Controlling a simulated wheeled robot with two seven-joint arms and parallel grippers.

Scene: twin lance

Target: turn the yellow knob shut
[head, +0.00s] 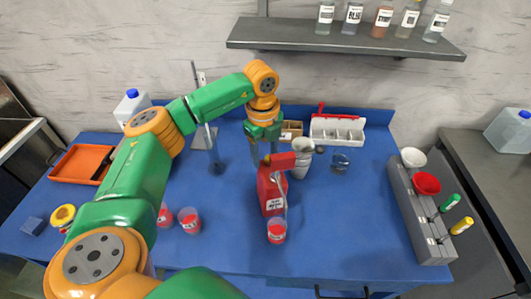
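I cannot make out a yellow knob with certainty. A small yellow round piece (62,215) with a darker middle lies at the table's left front; I cannot tell whether it is a knob. A yellow-handled piece (462,226) stands in the grey rack at the right. My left gripper (262,157) points down above the middle of the blue table, just behind a red container (271,192), far from both yellow pieces. Its fingers are small and partly overlapped, so their opening is unclear. My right gripper is not in view.
Red-filled cups (190,220) and another cup (277,232) stand at the front of the blue table (340,230). A grey vase-like vessel (303,160), a white box (337,130) and an orange tray (82,164) stand farther back. The grey rack (415,215) edges the right side.

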